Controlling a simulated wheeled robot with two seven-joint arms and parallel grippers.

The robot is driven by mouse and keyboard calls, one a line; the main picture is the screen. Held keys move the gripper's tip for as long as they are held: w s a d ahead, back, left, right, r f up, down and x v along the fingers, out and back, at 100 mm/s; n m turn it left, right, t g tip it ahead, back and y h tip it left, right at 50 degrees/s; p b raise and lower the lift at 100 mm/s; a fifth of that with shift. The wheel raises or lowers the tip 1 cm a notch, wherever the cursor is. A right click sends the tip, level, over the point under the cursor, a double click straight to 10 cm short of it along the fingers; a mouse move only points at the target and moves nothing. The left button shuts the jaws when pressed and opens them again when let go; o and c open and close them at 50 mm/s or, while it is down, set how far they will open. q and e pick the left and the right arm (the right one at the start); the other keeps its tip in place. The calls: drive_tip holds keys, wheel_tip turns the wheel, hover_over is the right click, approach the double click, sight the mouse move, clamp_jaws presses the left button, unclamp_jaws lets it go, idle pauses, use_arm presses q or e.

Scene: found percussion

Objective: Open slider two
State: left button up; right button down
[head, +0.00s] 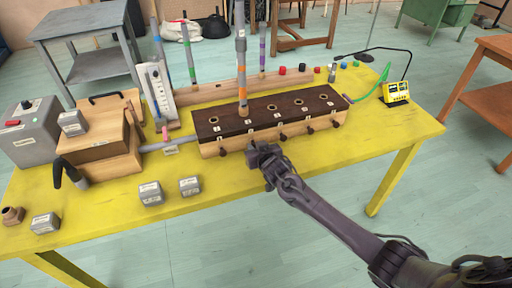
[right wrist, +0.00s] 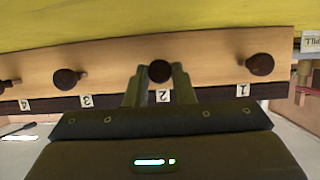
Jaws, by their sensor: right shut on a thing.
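The long wooden box (head: 225,148) with a dark top (head: 205,126) stands on the yellow table. Its front has a row of dark round knobs with number labels. My right gripper (head: 262,150) is at this front. In the right wrist view its two fingers are on either side of the knob of slider two (right wrist: 160,71), above the label 2 (right wrist: 162,96), and shut on it. The knob of slider one (right wrist: 262,64) and the knob of slider three (right wrist: 68,78) are beside it, untouched. In the head view my gripper hides slider two's knob. My left gripper is not in view.
A tall striped tube (head: 241,60) stands upright in the box's second hole. More tubes, such as a green-banded one (head: 189,55), stand behind. Small grey blocks (head: 150,193) lie at front left. A yellow meter (head: 396,92) is at right. The table's front right is clear.

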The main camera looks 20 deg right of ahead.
drive_tip(key=shift+s+r+p, duration=0.1)
drive_tip(key=shift+s+p, duration=0.95)
drive_tip(key=shift+s, duration=0.45)
drive_tip(key=c, duration=1.3)
unclamp_jaws()
drive_tip(key=shift+o, duration=0.2)
drive_tip(key=shift+v, duration=3.8)
